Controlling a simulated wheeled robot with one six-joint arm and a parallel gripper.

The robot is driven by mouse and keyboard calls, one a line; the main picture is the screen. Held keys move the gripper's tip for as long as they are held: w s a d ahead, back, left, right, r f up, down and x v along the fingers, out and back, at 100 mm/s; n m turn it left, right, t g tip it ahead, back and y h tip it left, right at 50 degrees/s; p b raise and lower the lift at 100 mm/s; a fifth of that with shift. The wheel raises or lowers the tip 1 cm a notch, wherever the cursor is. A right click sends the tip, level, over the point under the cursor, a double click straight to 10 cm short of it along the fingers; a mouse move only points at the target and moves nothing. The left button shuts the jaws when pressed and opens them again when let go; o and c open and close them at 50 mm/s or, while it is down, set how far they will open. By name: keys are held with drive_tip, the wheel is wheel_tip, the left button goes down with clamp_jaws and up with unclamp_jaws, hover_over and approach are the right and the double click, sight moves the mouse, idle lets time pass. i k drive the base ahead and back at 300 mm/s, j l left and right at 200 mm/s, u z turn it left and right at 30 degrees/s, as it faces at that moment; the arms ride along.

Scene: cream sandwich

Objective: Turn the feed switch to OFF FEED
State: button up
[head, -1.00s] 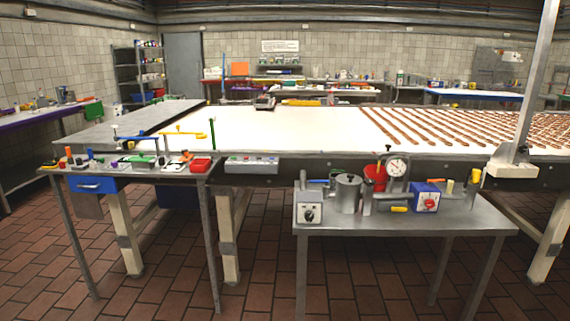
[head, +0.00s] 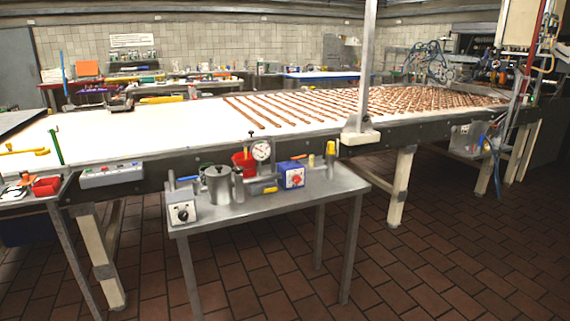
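I cannot read any label, so I cannot tell which control is the feed switch. A grey box with a black knob (head: 182,213) sits at the front left corner of the small steel table. A blue box with a red knob (head: 292,176) sits towards the back of that table. A long pale control box (head: 112,173) with small coloured buttons is on the conveyor's front side, at left. A grey box (head: 465,140) is mounted under the conveyor's right end; its face is too small to make out. My gripper is not in view.
The steel table (head: 262,212) stands before the white conveyor (head: 180,128), bearing a metal pot (head: 217,184), a red container (head: 244,161) and a dial gauge (head: 261,150). A grey post (head: 366,70) rises from the conveyor's front edge. The tiled floor (head: 430,250) at right is clear.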

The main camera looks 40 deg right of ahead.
sight(183, 215)
drive_tip(key=i+j, duration=1)
drive_tip(key=j, duration=0.15)
